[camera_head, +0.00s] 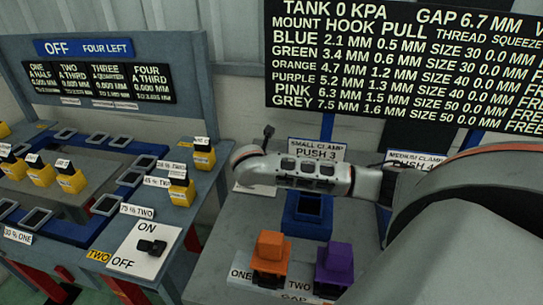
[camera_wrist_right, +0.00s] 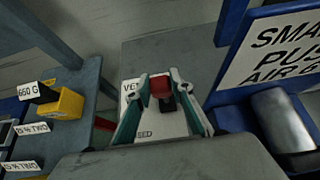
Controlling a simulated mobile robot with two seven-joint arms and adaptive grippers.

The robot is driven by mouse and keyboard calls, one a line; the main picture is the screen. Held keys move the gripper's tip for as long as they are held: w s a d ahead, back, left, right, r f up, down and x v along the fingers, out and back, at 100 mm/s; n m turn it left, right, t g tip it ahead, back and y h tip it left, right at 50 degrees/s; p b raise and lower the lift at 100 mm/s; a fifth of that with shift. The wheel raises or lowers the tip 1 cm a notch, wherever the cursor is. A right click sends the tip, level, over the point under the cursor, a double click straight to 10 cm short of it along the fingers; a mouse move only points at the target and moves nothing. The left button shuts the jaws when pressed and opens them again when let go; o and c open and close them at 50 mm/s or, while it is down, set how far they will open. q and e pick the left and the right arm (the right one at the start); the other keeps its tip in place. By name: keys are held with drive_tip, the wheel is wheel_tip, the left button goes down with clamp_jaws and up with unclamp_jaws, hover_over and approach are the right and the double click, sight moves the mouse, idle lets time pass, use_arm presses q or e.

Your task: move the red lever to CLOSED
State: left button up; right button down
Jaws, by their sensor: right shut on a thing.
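The red lever (camera_wrist_right: 160,86) shows in the right wrist view, on a white plate (camera_wrist_right: 137,117). The plate has partly covered lettering: "VE" at the top and "SED" at the bottom. The red knob is nearer the "VE" end, with a black part just below it. My right gripper (camera_wrist_right: 160,80) has its teal fingers on both sides of the knob, shut on it. In the head view my right arm reaches in from the right and hides the lever; a bit of pale plate (camera_head: 257,189) shows below it. My left gripper is not in view.
A blue small clamp station (camera_head: 307,215) stands close right of the arm's end. Orange (camera_head: 270,253) and purple (camera_head: 335,264) blocks sit in front. A bench (camera_head: 205,205) with yellow weights (camera_head: 203,157) and an ON/OFF switch (camera_head: 150,247) is at left.

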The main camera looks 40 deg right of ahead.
drive_tip(key=shift+s+a+f+h, duration=0.15)
drive_tip(key=shift+s+a+f, duration=0.2)
drive_tip(key=shift+s+a, duration=0.35)
drive_tip(key=shift+s+a+f+h, duration=0.15)
drive_tip(key=shift+s+a+f, duration=0.25)
drive_tip(key=shift+a, duration=0.35)
drive_tip(key=shift+s+a+f, duration=0.25)
drive_tip(key=shift+f, duration=0.05)
drive_tip(key=c, duration=1.8)
unclamp_jaws()
drive_tip(key=shift+o, duration=0.2)
drive_tip(key=shift+r, duration=0.15)
drive_tip(key=shift+d+r, duration=0.1)
drive_tip(key=shift+w+r, duration=0.1)
drive_tip(key=shift+r, duration=0.2)
wheel_tip(320, 180, up, 9)
drive_tip(key=shift+r, duration=0.15)
